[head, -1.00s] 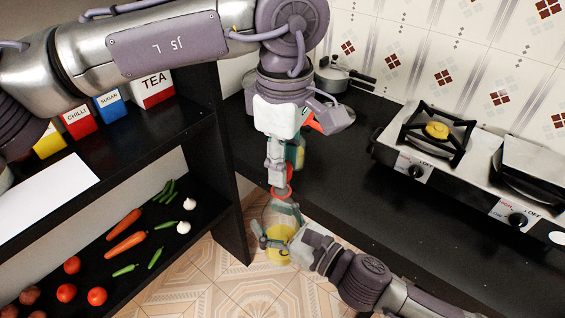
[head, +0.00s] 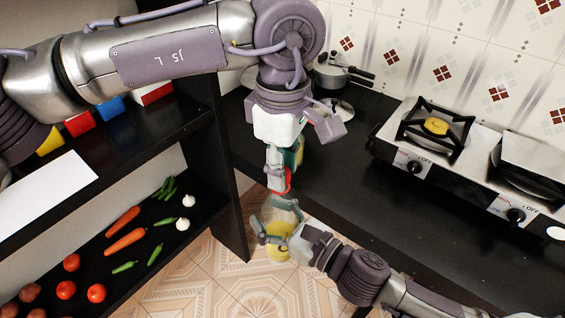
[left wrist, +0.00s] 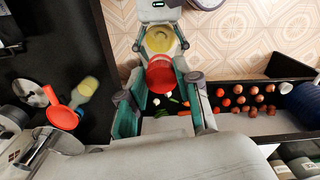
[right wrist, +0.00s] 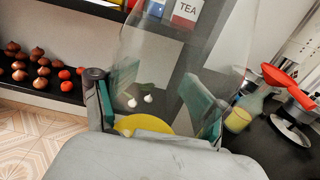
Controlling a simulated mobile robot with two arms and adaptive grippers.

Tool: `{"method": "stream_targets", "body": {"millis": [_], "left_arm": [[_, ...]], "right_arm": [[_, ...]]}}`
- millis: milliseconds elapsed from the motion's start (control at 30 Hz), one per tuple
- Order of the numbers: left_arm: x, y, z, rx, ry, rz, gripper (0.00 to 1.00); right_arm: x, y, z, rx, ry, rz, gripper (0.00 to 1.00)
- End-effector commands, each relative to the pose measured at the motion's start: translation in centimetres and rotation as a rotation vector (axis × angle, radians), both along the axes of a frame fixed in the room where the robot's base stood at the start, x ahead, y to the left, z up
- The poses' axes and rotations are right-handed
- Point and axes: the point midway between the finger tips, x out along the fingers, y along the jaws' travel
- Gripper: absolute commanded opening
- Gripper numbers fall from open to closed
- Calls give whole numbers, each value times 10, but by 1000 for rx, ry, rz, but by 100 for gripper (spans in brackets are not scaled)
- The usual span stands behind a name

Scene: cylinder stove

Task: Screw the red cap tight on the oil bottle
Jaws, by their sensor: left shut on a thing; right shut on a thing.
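The red cap (head: 287,183) is between the fingers of my left gripper (head: 279,178), which points down and is shut on it. The cap also shows between the fingertips in the left wrist view (left wrist: 160,75). Below it, the clear oil bottle (head: 284,209) with yellow oil (head: 279,243) is held by my right gripper (head: 268,232), shut around its body from the right. The see-through bottle fills the middle of the right wrist view (right wrist: 165,60). The cap is over the bottle's top end. I cannot tell whether they touch; the bottle's neck is hard to make out.
Another bottle (right wrist: 240,115) and a red-topped item stand on the dark counter (head: 350,190) near my left gripper. A stove (head: 418,160) is at right, lidded pots at the back. The shelf unit (head: 235,215) with vegetables and boxes is close at left. Patterned floor lies below.

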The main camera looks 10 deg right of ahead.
Motion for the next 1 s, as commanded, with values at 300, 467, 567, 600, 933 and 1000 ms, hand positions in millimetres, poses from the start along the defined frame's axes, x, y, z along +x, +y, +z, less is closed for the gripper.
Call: {"method": "stream_targets", "body": {"millis": [300,467,567,600,933,1000], "left_arm": [[0,0,-6,0,0,0,23],[0,0,-9,-1,-1,0,23],[0,0,-9,0,-1,-33,23],[0,0,-9,0,1,-75,23],[-1,4,-10,3,4,-869,23],[-2,5,-10,2,3,-1054,23]], "right_arm": [[0,0,1,1,-2,1,5],[0,0,1,1,-2,1,0],[0,0,1,1,-2,1,0],[0,0,1,1,-2,1,0],[0,0,1,1,-2,1,0],[0,0,1,1,-2,1,0]]}}
